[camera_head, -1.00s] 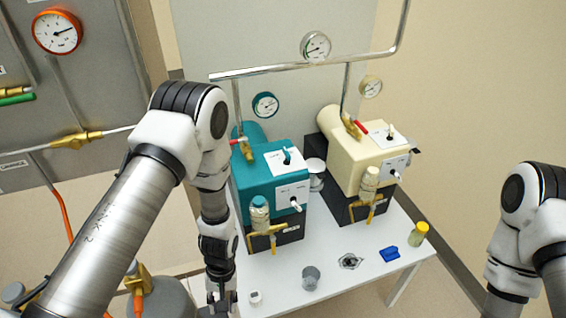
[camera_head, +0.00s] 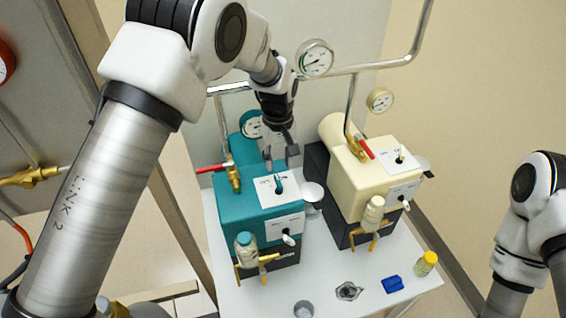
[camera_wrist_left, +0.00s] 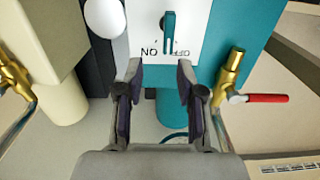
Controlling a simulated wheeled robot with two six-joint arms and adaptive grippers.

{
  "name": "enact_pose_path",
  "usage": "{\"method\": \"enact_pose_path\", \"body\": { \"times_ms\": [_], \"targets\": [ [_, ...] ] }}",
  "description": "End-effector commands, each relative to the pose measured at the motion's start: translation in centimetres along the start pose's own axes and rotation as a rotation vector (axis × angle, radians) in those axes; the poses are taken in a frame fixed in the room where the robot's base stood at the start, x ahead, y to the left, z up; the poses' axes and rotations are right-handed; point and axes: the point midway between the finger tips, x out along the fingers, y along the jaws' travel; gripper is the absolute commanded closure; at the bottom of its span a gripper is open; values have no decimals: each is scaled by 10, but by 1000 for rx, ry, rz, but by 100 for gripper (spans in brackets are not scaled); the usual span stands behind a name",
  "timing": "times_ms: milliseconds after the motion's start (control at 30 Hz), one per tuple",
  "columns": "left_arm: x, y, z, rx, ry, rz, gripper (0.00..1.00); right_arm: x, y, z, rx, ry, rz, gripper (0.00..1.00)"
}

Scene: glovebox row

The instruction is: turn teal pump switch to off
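The teal pump (camera_head: 240,207) stands on the white table, with a white switch plate (camera_head: 270,196) on its top. Its teal switch lever (camera_head: 280,184) stands up from that plate. In the left wrist view the lever (camera_wrist_left: 169,32) is between an ON label on the left and an OFF label on the right, both upside down; which side it is set to I cannot tell. My left gripper (camera_head: 282,162) is above the pump's rear top, just behind the lever. In the wrist view its fingers (camera_wrist_left: 160,88) are apart and empty, short of the lever. My right gripper is out of view.
A cream pump (camera_head: 362,172) stands to the right of the teal one. A brass valve with a red handle (camera_head: 212,168) is at the teal pump's left rear, near my left fingers in the wrist view (camera_wrist_left: 265,98). Pipes and gauges (camera_head: 315,58) rise behind.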

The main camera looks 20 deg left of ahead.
Motion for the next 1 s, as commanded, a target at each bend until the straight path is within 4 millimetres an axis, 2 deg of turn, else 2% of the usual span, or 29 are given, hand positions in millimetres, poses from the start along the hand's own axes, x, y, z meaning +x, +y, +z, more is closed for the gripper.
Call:
{"method": "enact_pose_path", "body": {
  "times_ms": [33,233,333,500,533,600,633,1000],
  "targets": [
    [8,0,0,0,-5,-4,62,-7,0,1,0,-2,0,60],
    [47,5,-7,0,-11,-6,62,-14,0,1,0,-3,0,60],
    [54,6,-8,0,-11,-6,62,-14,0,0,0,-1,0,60],
    [55,6,-9,0,-11,-6,62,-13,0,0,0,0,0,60],
    [55,6,-9,0,-11,-6,66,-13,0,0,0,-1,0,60],
    [55,6,-9,1,-11,-6,91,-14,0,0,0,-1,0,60],
    [55,6,-9,1,-11,-6,100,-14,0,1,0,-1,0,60],
    [55,6,-8,-5,-12,-7,100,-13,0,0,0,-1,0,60]
  ]
}}
